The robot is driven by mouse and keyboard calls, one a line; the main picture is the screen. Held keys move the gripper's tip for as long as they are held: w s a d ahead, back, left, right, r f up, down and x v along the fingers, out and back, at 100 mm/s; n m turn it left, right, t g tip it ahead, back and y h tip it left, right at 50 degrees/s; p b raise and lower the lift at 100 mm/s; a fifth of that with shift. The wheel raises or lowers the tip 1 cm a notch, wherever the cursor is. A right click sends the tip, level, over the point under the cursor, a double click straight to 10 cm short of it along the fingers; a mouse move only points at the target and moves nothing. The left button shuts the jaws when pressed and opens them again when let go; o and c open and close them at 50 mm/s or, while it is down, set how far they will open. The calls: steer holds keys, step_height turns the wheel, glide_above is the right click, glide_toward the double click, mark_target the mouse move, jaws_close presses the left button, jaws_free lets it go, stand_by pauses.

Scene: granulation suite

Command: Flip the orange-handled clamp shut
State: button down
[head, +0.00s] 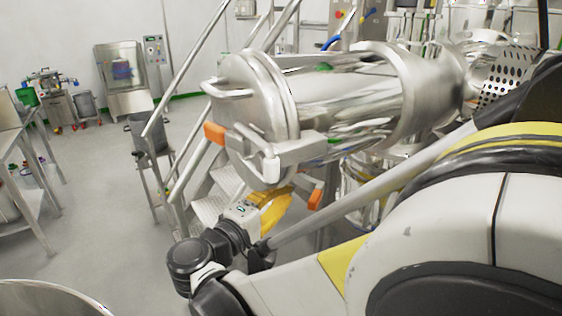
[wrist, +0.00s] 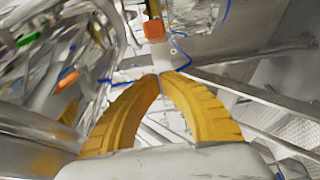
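A steel vessel (head: 350,105) with a round end cover lies across the head view. One orange handle (head: 214,132) sticks out left of the cover, at the end of a steel clamp arm (head: 242,140). A second orange handle (head: 315,199) hangs below the vessel. My gripper (head: 289,191) is below the cover, between the two handles. In the wrist view its yellow fingertips (wrist: 160,75) meet with nothing visible between them. An orange block (wrist: 154,29) shows just beyond the tips, and another orange piece (wrist: 67,82) at left. I cannot tell which handle each is.
Steel steps (head: 215,205) and sloping rails stand behind my gripper. A steel bin (head: 148,132) on a stand is left of them. A steel table (head: 15,140) is at far left. The grey floor between is clear.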

mark_target(313, 187)
steer(key=d, duration=0.1)
steer(key=s+d, duration=0.1)
steer(key=d, duration=0.1)
steer(key=shift+s+d, duration=0.15)
steer(key=shift+s, duration=0.15)
steer(key=shift+d, duration=0.15)
steer(key=s+d+n+t+y, duration=0.1)
steer(key=s+d, duration=0.3)
steer(key=d, duration=1.2)
steer(key=shift+y+p, duration=0.4)
steer(key=shift+y, duration=0.1)
